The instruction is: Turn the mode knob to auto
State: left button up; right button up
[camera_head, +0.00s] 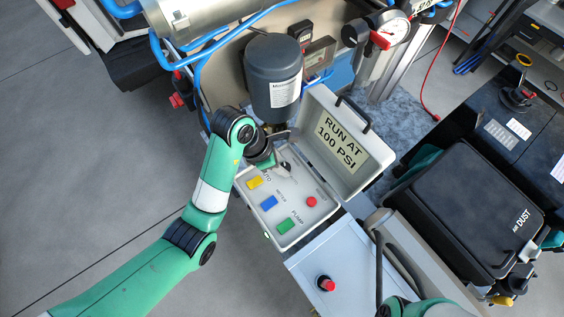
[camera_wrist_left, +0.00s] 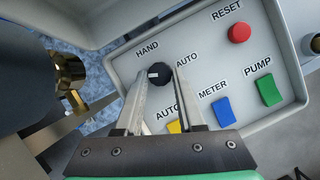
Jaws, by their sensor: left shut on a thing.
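The mode knob (camera_wrist_left: 159,75) is a round black knob on the light grey control panel (camera_wrist_left: 205,68), between the HAND and AUTO labels. Its white mark sits on the knob's left side in the left wrist view, nearer HAND than AUTO. My left gripper (camera_wrist_left: 161,80) has its two metal fingers on either side of the knob and is shut on it. In the head view my left gripper (camera_head: 279,164) reaches the upper part of the panel and hides part of the knob area. Part of my right arm shows at the bottom right; its fingers are not seen.
The panel also carries a red RESET button (camera_wrist_left: 239,32), a yellow button (camera_wrist_left: 174,127), a blue METER button (camera_wrist_left: 223,111) and a green PUMP button (camera_wrist_left: 267,90). The open lid (camera_head: 358,160) reads RUN AT 100 PSI. A dark grey cylinder (camera_head: 272,70) stands close behind my left gripper.

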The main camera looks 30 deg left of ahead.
pick_arm(q)
jog(key=shift+m, duration=0.3)
grip_shut()
jog(key=m, duration=0.1)
jog(key=m+g+h, duration=0.1)
jog(key=m, duration=0.1)
jog(key=shift+w+a+m, duration=0.1)
jog(key=shift+w+m, duration=0.1)
jog(key=shift+m, duration=0.1)
jog(key=m+g, duration=0.1)
jog(key=m, duration=0.2)
jog(key=shift+w+m+g, duration=0.2)
jog(key=shift+m+g, duration=0.1)
jog(key=shift+g, duration=0.1)
jog(key=m+g, duration=0.1)
jog(key=m, duration=0.1)
jog(key=shift+w+m, duration=0.1)
jog(key=shift+m, duration=0.2)
jog(key=shift+w+m+g+b, duration=0.1)
jog(key=shift+m+g+b, duration=0.45)
jog(key=shift+m, duration=0.95)
jog(key=shift+y, duration=0.3)
jog(key=o, duration=1)
grip_release()
jog(key=shift+o, duration=0.2)
